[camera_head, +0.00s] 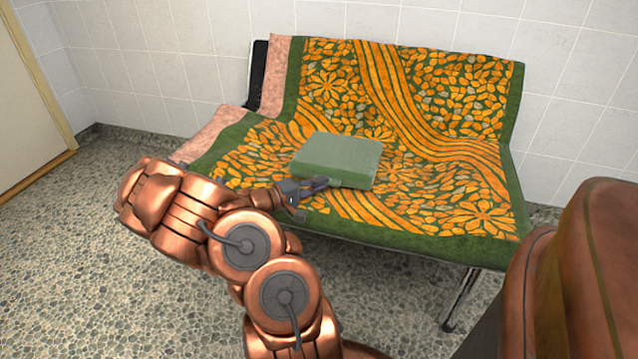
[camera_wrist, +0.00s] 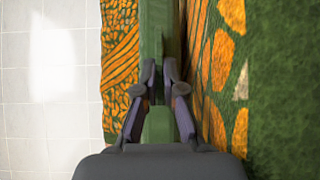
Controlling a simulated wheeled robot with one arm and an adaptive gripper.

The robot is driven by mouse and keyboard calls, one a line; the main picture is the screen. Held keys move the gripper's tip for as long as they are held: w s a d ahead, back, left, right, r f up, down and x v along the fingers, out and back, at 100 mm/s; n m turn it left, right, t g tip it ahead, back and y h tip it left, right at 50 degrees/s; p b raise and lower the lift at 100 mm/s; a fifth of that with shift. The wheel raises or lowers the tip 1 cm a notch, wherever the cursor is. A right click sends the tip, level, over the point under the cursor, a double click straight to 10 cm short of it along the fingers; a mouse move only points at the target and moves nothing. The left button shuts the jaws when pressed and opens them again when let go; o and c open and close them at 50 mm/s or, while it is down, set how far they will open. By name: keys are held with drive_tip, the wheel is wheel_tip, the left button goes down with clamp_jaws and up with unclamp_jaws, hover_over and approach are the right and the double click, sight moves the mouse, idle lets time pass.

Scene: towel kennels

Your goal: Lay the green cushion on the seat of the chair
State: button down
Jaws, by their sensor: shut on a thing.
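The green cushion (camera_head: 340,157) is a flat box shape over the middle of the seat of the chair (camera_head: 440,215). The chair looks like a wide bench, its seat and back draped with a green and orange patterned cloth. My gripper (camera_head: 318,185) is shut on the cushion's front edge. In the wrist view, my gripper (camera_wrist: 160,92) has its fingers on both sides of the cushion (camera_wrist: 158,125), with the patterned cloth close on the right. The cushion lies nearly flat; I cannot tell whether it touches the seat. Its underside is hidden.
A pink cloth (camera_head: 215,135) covers the chair's left end. White tiled walls (camera_head: 170,60) stand behind, and a door (camera_head: 25,100) is at the left. The stone-patterned floor (camera_head: 60,240) is clear at the left. A metal chair leg (camera_head: 461,300) shows in front.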

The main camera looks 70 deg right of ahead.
drive_tip(key=c, duration=1.2)
unclamp_jaws()
drive_tip(key=v, duration=1.2)
drive_tip(key=shift+f, duration=0.1)
